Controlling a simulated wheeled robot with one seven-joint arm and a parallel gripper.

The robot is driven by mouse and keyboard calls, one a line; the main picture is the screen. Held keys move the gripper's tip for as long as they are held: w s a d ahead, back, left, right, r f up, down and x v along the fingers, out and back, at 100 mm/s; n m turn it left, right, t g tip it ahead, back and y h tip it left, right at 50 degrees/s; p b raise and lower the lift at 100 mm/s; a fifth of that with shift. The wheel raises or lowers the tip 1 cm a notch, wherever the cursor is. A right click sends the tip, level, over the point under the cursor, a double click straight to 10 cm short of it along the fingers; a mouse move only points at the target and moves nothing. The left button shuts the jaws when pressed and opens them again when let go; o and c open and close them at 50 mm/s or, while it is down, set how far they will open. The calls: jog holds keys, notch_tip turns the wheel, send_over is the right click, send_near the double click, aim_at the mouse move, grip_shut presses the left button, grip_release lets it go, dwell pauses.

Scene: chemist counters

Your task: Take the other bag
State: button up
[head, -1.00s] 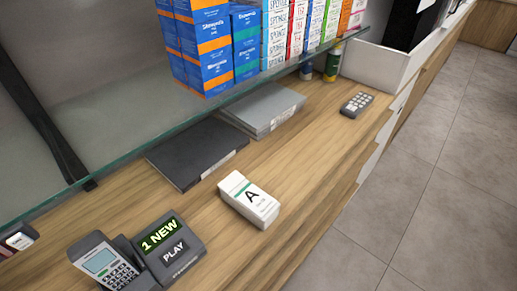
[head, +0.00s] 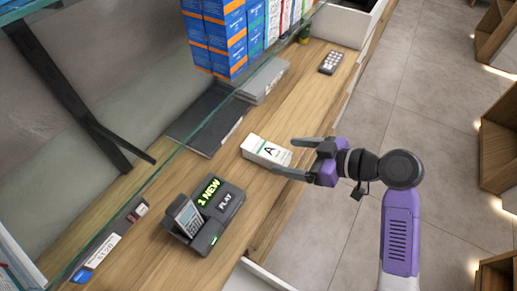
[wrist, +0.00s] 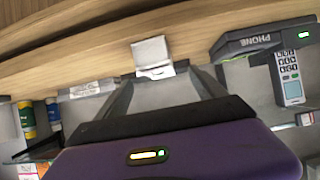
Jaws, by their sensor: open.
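My gripper (head: 286,157) is open and empty, coming from the right at the packet's right end. In the head view its fingertips lie on either side of that end. I cannot tell whether they touch it.
A card terminal with a "1 NEW / PLAY" display (head: 207,214) stands on the counter (head: 283,107) nearer me. A dark flat pad (head: 206,131) and grey stack (head: 263,82) lie behind the packet. A glass shelf with blue boxes (head: 216,38) overhangs.

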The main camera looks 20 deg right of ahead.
aim_at(268, 150)
jog(key=shift+w+a, duration=0.5)
jog(key=shift+w, duration=0.1)
jog(key=p+x, duration=0.1)
jog(key=x, duration=0.5)
jog(key=shift+w+f+p, duration=0.2)
jog(key=shift+w+p, duration=0.15)
jog(key=shift+p, duration=0.05)
jog(key=shift+c, duration=0.2)
jog(key=c, duration=1.6)
